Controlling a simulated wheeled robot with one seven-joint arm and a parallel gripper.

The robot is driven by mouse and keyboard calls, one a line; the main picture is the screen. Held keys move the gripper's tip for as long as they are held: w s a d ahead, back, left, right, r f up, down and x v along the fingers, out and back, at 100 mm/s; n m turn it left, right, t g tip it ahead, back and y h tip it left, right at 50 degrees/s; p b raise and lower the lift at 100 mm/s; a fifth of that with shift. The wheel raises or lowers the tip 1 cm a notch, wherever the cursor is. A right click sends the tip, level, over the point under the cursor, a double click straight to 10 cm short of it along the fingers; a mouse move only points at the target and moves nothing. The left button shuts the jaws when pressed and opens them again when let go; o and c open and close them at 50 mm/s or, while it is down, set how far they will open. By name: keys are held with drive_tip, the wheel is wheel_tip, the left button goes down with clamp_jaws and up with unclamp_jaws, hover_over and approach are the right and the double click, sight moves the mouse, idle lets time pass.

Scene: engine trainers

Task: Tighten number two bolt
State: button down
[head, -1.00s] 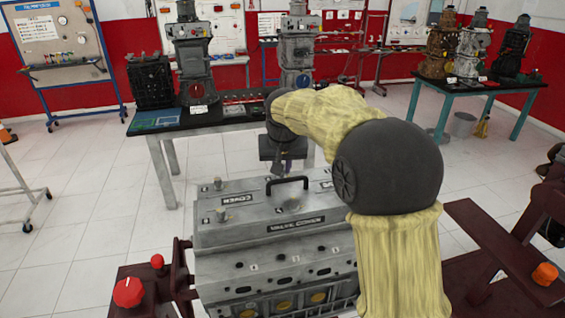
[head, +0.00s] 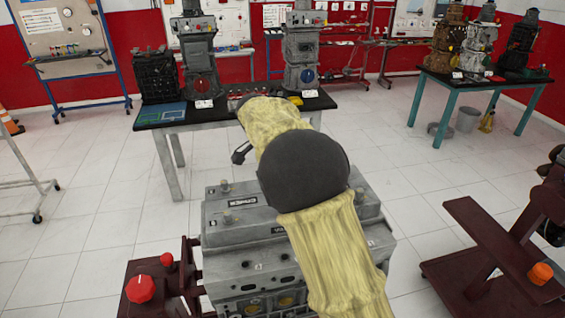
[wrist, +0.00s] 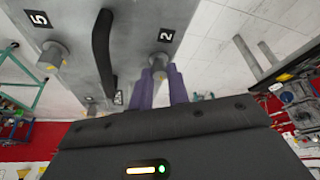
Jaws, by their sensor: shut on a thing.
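The grey valve cover (head: 237,233) sits on top of the engine block in the head view, partly hidden behind my arm. In the wrist view, the number two bolt (wrist: 161,61) stands on the cover (wrist: 128,35) beside a label marked 2 (wrist: 167,36). The purple fingers of my gripper (wrist: 157,82) are shut on this bolt at its head. Their tips hide part of it. The number five bolt (wrist: 52,56) stands to the left, by its label. In the head view my arm hides the fingers and the number two bolt.
A black curved handle (wrist: 102,55) rises from the cover beside the gripper, to its left. A maroon stand with a red knob (head: 140,289) is at the front left. Another maroon stand (head: 495,240) is at the right. A bench (head: 175,141) with engines stands behind.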

drive_tip(key=m+g+p, duration=0.1)
drive_tip(key=m+p, duration=0.1)
drive_tip(key=m, duration=0.1)
drive_tip(key=shift+w+a+r+h+p, duration=0.1)
drive_tip(key=shift+r+h+p, duration=0.05)
drive_tip(key=shift+h+p, duration=0.25)
drive_tip(key=shift+m+g+p, duration=0.4)
drive_tip(key=shift+m+p, duration=0.2)
drive_tip(key=shift+m, duration=0.5)
drive_tip(key=shift+f, duration=0.2)
drive_tip(key=c, duration=1.3)
unclamp_jaws()
drive_tip(key=shift+c, duration=0.2)
drive_tip(key=shift+w, duration=0.1)
drive_tip(key=shift+r, duration=0.1)
drive_tip(key=p+v, duration=0.1)
drive_tip(key=v, duration=1.6)
drive_tip(key=shift+a+p, duration=0.2)
drive_tip(key=shift+p, duration=0.1)
